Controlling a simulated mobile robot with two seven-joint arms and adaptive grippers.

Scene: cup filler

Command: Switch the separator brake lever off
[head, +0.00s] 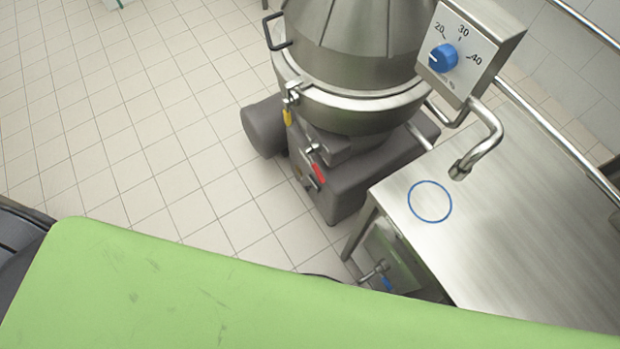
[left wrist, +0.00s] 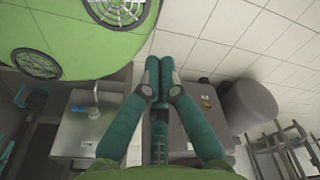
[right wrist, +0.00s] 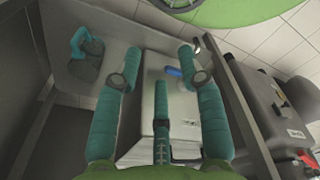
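The separator (head: 350,90) is a large steel bowl on a grey base at the top centre of the head view. A yellow-handled part (head: 287,117) hangs below its rim clamp, and a red handle (head: 320,173) sits on the base front; I cannot tell which is the brake lever. The base also shows in the left wrist view (left wrist: 197,128), beyond my left gripper (left wrist: 160,68), whose fingertips are together with nothing visible between them. My right gripper (right wrist: 159,62) is open and empty, over a steel box. The head view shows neither gripper.
A steel table (head: 520,190) with a blue ring (head: 430,201) stands right of the separator. Above it are a spout (head: 484,140) and a dial box with a blue knob (head: 443,58). A blue-handled valve (head: 386,283) is under the table. Tiled floor left of the separator is clear.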

